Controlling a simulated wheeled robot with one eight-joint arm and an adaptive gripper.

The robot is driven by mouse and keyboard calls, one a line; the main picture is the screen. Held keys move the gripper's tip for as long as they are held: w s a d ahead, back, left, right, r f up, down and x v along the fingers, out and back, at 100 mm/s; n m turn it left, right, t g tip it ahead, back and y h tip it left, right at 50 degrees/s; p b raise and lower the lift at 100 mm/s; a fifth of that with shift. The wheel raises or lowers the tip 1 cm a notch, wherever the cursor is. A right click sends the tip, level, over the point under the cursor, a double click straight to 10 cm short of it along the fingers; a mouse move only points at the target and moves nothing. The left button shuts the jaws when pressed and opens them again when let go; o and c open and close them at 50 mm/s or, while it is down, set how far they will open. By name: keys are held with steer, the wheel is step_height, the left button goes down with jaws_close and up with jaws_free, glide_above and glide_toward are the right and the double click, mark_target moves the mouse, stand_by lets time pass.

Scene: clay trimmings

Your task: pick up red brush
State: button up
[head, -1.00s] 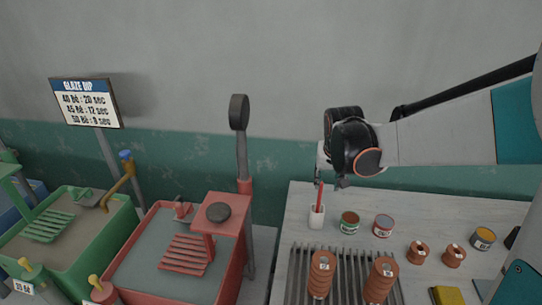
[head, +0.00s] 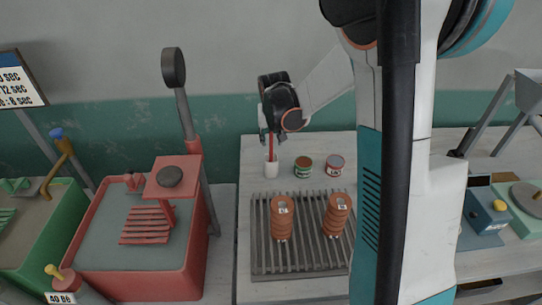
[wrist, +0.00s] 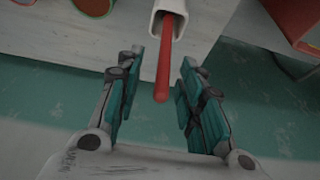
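The red brush (head: 272,144) stands upright in a white cup (head: 271,168) at the back left of the table. In the wrist view the red brush handle (wrist: 163,75) sticks out of the white cup (wrist: 168,8), its rounded tip between my gripper's fingers. My gripper (wrist: 160,90) is open, with a teal-padded finger on each side of the handle and a gap on both sides. In the head view my gripper (head: 271,138) is just above the cup, around the top of the brush. The brush's lower end is hidden in the cup.
Two small cans (head: 303,166) (head: 335,165) stand right of the cup. Stacks of brown discs (head: 281,218) (head: 337,214) stand on a slatted rack (head: 262,262) in front. A red basin (head: 192,262) is to the left. My arm hides part of the table's right side.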

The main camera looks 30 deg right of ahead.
mark_target(271, 154)
steer(key=b+x, duration=0.1)
steer(key=x, duration=0.4)
steer(key=shift+a, duration=0.15)
steer(key=shift+r, duration=0.1)
jaws_close()
